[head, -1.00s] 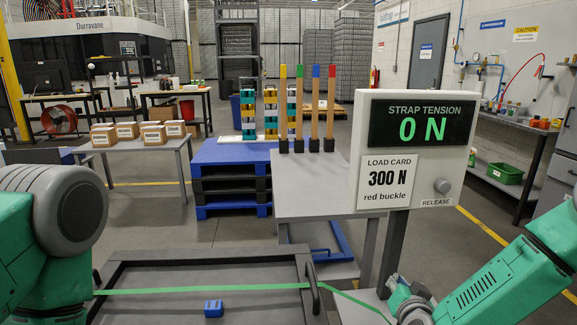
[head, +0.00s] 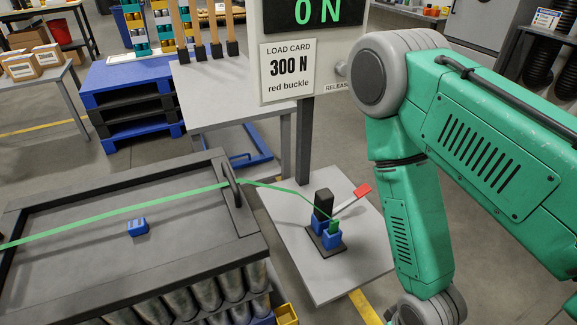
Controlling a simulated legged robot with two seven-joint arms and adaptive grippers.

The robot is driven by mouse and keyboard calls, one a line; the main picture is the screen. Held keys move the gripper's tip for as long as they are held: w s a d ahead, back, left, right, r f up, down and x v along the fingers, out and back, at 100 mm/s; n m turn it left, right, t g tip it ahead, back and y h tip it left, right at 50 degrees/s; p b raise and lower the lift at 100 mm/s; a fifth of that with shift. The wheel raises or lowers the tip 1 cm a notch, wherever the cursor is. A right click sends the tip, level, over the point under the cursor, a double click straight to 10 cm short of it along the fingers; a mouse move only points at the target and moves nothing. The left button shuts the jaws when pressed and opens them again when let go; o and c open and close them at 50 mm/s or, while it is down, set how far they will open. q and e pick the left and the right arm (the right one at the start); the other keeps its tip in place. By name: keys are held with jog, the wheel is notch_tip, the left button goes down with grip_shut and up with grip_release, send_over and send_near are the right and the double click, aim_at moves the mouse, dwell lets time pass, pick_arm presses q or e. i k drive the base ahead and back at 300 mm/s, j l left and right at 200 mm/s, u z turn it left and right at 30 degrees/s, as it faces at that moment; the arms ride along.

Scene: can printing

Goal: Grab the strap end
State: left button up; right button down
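A green strap (head: 130,215) runs from the left edge over a dark-framed grey lid (head: 90,220). It passes a dark upright loop (head: 232,184) at the lid's right edge and slopes down to a tensioner (head: 325,238). The tensioner has blue and black blocks, a short green piece (head: 333,225) and a pale lever with a red tip (head: 362,190). I cannot tell whether the green piece is the strap's end. A small blue buckle (head: 137,227) lies on the lid. My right arm hangs at the right; its gripper is below the picture. My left gripper is out of view.
The tensioner stands on a small grey table (head: 300,280) beside a dark post. A display (head: 300,50) reads 0 N, with a card saying 300 N, red buckle. Metal cans (head: 190,295) stand under the lid. Blue and black pallets (head: 130,105) are behind.

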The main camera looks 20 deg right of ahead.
aim_at(333, 226)
jog(key=l, duration=0.25)
jog(key=k+l, duration=0.15)
jog(key=l+u, duration=0.15)
jog(key=l, duration=1.4)
jog(key=k, duration=0.05)
